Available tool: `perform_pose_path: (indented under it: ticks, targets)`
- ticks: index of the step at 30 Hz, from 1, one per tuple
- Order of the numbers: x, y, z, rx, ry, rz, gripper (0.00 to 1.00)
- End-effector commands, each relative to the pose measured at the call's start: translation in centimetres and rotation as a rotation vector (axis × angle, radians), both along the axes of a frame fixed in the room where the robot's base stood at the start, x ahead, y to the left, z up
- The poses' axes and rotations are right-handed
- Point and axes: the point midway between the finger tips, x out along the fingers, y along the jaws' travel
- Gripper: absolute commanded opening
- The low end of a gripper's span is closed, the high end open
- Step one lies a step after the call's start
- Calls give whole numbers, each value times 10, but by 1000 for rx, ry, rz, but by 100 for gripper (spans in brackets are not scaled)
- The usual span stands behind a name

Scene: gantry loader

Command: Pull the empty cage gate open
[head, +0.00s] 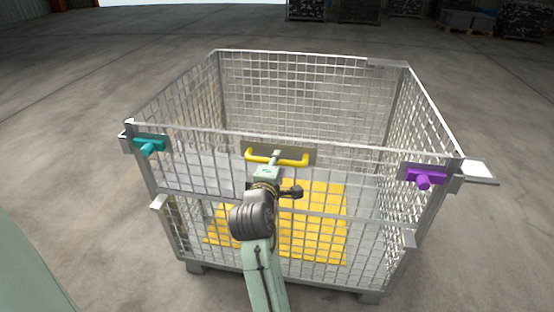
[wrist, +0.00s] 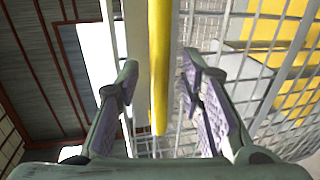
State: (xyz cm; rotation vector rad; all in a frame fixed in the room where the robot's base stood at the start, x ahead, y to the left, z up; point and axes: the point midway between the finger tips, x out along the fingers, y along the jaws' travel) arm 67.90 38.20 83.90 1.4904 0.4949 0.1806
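The wire mesh cage (head: 300,90) stands on the floor in front of me. Its gate (head: 340,190) is the upper front mesh panel, and it stands upright in line with the front. A yellow handle (head: 295,161) sits on a plate near the gate's top middle. A teal latch (head: 149,145) is at the left front corner and a purple latch (head: 424,177) at the right one. My gripper (head: 276,157) is at the handle. In the wrist view the handle (wrist: 159,70) runs between the open fingers (wrist: 160,72), with gaps visible on both sides.
A yellow panel (head: 318,213) lies inside the cage, seen through the mesh. Stacked dark crates (head: 357,10) and a loaded pallet (head: 468,22) stand far behind. The concrete floor around the cage is clear.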

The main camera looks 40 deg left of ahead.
Motion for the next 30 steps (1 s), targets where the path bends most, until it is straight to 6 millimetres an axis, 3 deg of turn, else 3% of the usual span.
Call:
perform_pose_path:
  ticks: [6,15,30]
  targets:
    - [17,8,-3,1,-2,0,35]
    - [19,9,-4,2,-1,1,35]
    - [18,9,-4,1,0,1,1]
